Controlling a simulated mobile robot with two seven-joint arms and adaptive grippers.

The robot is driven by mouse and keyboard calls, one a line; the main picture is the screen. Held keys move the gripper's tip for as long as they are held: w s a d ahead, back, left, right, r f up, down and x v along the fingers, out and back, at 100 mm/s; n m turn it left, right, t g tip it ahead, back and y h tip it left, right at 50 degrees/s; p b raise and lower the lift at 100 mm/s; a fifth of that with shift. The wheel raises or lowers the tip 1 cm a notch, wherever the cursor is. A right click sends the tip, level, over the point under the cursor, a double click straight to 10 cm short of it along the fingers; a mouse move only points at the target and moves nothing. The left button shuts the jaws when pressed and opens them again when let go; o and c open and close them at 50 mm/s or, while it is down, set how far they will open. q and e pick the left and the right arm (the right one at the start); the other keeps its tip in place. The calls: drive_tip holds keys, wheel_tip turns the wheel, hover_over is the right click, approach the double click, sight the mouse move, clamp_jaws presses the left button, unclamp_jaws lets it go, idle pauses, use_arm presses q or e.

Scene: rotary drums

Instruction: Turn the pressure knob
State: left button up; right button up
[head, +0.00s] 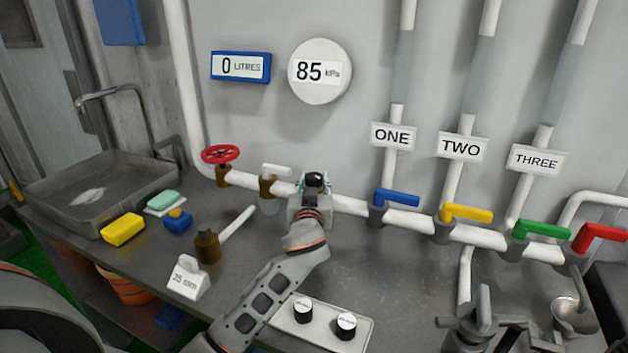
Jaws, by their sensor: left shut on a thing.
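My left arm reaches up from the bottom to the white pipe along the wall. My left gripper (314,184) is at the pipe, shut on a small dark-topped knob (316,178), which I take to be the pressure knob. The gripper hides most of it, so its marking and angle cannot be read. The round pressure gauge (320,71) above on the wall reads 85 kPa.
Blue (397,197), yellow (466,213), green (541,230) and red (600,236) valve handles line the pipe to the right. A red handwheel (220,154) is left. A panel with two black knobs (335,343) lies before my left arm. A sink (60,190) is at left.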

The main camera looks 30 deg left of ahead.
use_arm(q)
drive_tip(key=shift+m+t+h+p, duration=0.4)
drive_tip(key=shift+m+h+p, duration=0.35)
drive_tip(key=shift+h, duration=0.45)
drive_tip(key=o, duration=1.1)
drive_tip(key=shift+o, duration=0.2)
drive_tip(key=shift+s, duration=0.1)
drive_tip(key=v, duration=1.2)
